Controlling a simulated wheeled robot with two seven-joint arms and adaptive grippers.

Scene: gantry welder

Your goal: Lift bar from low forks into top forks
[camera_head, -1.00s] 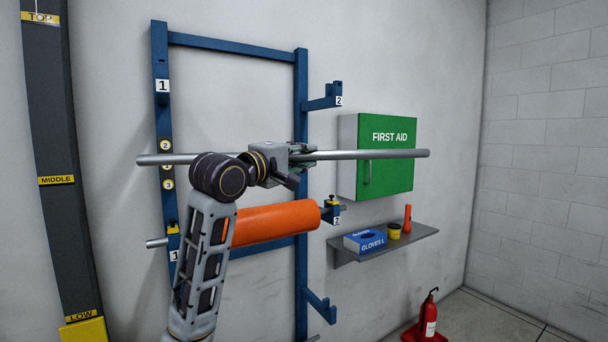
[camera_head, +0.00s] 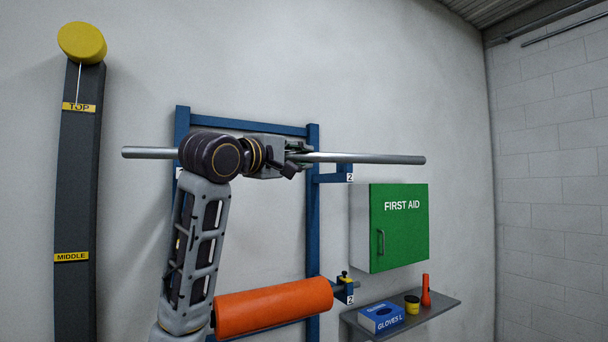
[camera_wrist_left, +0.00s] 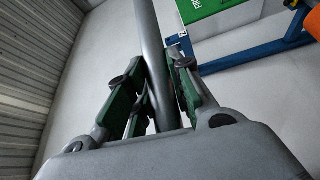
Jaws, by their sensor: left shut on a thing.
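A long grey metal bar (camera_head: 375,159) is held nearly level in front of the blue rack (camera_head: 313,230). My left gripper (camera_head: 298,154) is shut on it near its middle. In the left wrist view the bar (camera_wrist_left: 149,45) runs between the green-padded fingers (camera_wrist_left: 155,88). The right top fork (camera_head: 335,176), labelled 2, shows just below the bar's right part; whether they touch I cannot tell. The left top fork is mostly hidden behind my arm. A lower right fork (camera_head: 344,288) shows beside an orange roll. My right gripper is not in view.
The orange roll (camera_head: 272,306) hangs low on the rack. A green first aid cabinet (camera_head: 400,228) and a shelf (camera_head: 440,303) with gloves, a yellow pot and an orange torch are at right. A dark post (camera_head: 78,190) with height labels stands at left.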

